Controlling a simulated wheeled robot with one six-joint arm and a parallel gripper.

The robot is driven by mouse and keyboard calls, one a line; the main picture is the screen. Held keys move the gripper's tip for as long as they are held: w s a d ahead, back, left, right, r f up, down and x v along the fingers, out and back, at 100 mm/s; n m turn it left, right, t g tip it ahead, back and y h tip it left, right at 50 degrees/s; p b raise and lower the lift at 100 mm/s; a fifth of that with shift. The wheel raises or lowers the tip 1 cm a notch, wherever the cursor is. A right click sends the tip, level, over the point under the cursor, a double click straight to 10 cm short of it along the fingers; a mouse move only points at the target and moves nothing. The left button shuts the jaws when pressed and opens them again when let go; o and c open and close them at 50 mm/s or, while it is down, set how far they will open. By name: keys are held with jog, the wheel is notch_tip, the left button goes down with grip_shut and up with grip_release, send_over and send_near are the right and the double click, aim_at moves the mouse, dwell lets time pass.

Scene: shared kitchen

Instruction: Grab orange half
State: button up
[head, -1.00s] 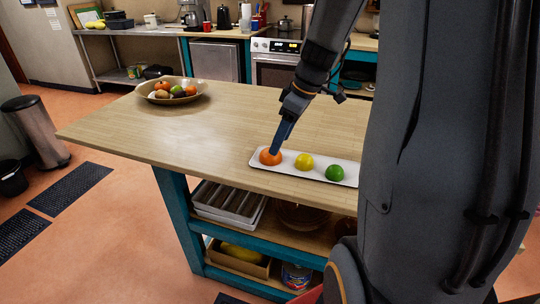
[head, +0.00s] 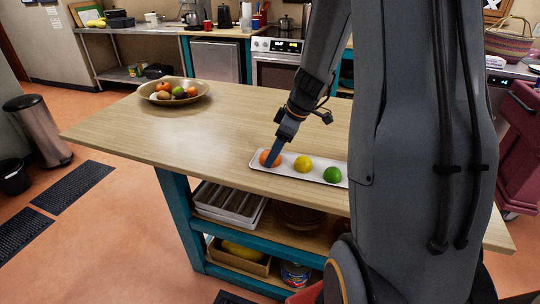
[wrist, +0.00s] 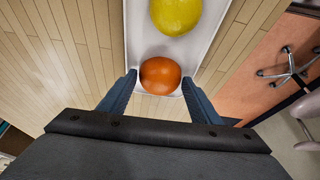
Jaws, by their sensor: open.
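The orange half (head: 266,158) sits at the left end of a white rectangular tray (head: 316,178) on the wooden island. In the wrist view the orange half (wrist: 160,76) lies between the two blue fingertips of my gripper (wrist: 157,78). The fingers stand apart on either side of it, with a small gap visible at the right finger. In the head view my gripper (head: 273,155) points down at the orange and a finger covers part of it. A yellow lemon half (head: 303,164) and a green lime half (head: 332,174) sit further right on the tray.
A bowl of fruit (head: 174,92) stands at the far left of the island top (head: 215,125). The wood between bowl and tray is clear. The lower shelves hold a white crate (head: 228,203) and other items. A trash can (head: 36,130) stands on the floor at left.

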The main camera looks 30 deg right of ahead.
jog(key=shift+f, duration=0.15)
jog(key=c, duration=0.7)
jog(key=shift+c, duration=0.2)
